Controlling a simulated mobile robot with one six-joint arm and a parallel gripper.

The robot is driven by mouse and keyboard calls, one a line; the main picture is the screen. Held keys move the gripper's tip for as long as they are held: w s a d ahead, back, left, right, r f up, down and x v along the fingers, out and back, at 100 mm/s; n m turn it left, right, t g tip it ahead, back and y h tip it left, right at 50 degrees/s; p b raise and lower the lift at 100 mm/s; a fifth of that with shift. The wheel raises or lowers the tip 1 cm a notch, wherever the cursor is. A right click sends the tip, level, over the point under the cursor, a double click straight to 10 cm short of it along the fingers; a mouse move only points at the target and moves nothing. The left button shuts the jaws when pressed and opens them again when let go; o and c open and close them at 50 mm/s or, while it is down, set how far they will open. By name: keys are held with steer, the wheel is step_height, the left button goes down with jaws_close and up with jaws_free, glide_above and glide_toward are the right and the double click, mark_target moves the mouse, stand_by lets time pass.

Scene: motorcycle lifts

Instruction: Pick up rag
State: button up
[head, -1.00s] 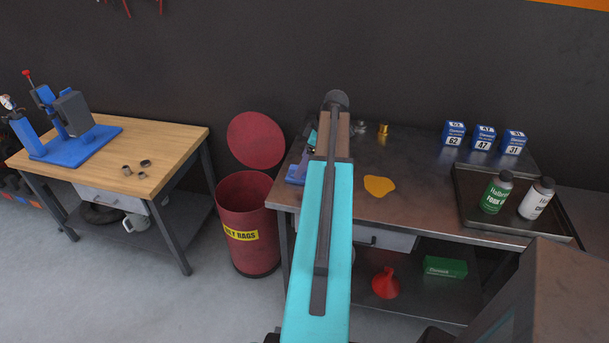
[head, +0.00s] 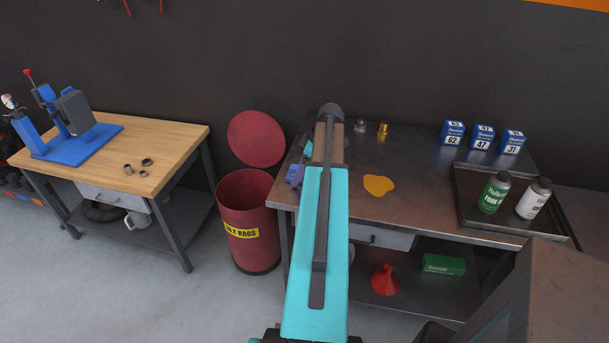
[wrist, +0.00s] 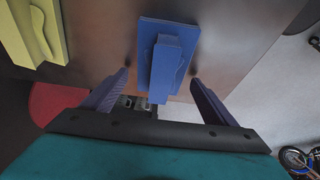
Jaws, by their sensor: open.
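A blue folded piece (wrist: 165,62), which looks like a rag with a raised ridge on a flat base, lies near the end of the metal bench. In the head view a little of it (head: 295,174) shows left of my arm. My gripper (wrist: 157,88) is open and empty, with one finger on each side of the blue piece's near end in the picture. I cannot tell how high the fingertips are above the bench. A flat yellow patch (head: 378,185), perhaps cloth, lies further right on the bench.
A pale yellow folded piece (wrist: 35,30) lies near the blue one. A red bin (head: 247,222) stands left of the metal bench (head: 415,205). A tray (head: 462,208) with two bottles and several small boxes are at right. A wooden bench (head: 165,150) stands at left.

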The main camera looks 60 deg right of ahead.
steer(key=c, duration=1.1)
steer(key=shift+r, duration=0.15)
steer(key=shift+r+b, duration=0.75)
steer(key=shift+r, duration=0.6)
steer(key=shift+s+r, duration=0.15)
steer(key=shift+r, duration=0.05)
steer(key=s+a+b, duration=0.1)
steer(key=s, duration=0.4)
steer(key=s+a+r+b, duration=0.1)
steer(key=s, duration=0.4)
steer(key=s+b, duration=0.2)
steer(key=s, duration=0.3)
steer(key=shift+s+a+r, duration=0.25)
steer(key=shift+a+r, duration=0.05)
steer(key=shift+a, duration=0.1)
